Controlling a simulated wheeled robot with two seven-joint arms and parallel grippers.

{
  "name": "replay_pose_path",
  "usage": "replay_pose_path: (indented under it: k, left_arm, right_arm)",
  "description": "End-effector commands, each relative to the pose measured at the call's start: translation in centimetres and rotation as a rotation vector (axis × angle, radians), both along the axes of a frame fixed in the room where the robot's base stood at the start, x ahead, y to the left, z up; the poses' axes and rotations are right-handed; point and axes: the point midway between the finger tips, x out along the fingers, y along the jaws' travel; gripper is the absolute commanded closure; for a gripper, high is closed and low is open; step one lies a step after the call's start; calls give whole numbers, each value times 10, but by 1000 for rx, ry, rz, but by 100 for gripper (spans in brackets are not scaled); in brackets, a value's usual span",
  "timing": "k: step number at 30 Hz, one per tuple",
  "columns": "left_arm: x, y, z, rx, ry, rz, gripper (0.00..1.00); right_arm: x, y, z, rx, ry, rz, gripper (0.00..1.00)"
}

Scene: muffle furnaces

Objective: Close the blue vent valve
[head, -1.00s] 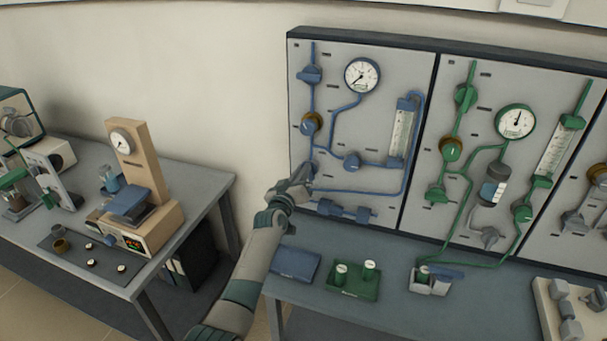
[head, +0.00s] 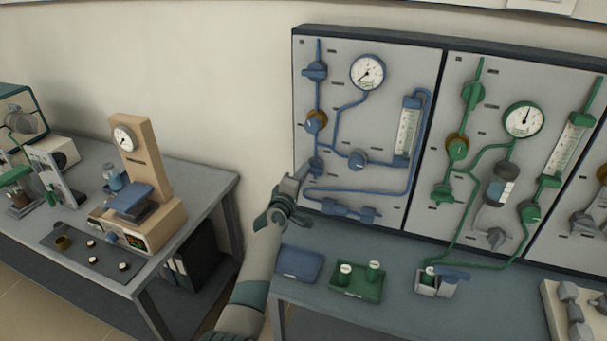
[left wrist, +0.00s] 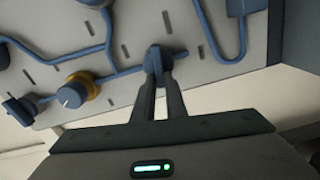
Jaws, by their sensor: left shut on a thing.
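My left gripper (head: 303,178) reaches the left edge of the blue-piped panel (head: 345,235). It is shut on a small blue valve handle (head: 316,165) low on the left vertical pipe. My right gripper is not in view.
A blue knob with an ochre ring (head: 315,122) sits above on the same pipe. A gauge (head: 367,72), another blue knob (head: 357,159) and a green-piped panel (head: 470,180) are nearby. Below, the bench holds a blue tray (head: 299,264) and a green rack (head: 358,283).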

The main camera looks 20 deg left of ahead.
Motion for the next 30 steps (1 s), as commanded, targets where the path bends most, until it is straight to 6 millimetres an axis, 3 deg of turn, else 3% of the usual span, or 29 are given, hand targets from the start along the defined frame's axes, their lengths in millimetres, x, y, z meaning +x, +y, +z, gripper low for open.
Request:
replay_pose_path:
  k: [9, 25, 26, 27, 30]
  left_arm:
    - [0, 0, -4, -154, 6, 0, 100]
    - [0, 1, -4, -183, 7, 0, 100]
    - [0, 1, -4, -183, 7, 0, 81]
    - [0, 1, -4, -183, 7, 0, 72]
    - [0, 1, -4, -182, 7, 0, 70]
  right_arm:
    - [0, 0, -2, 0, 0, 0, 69]
    - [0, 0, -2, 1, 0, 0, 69]
    - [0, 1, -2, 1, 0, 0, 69]
    - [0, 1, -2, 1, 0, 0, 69]
    - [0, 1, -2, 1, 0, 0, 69]
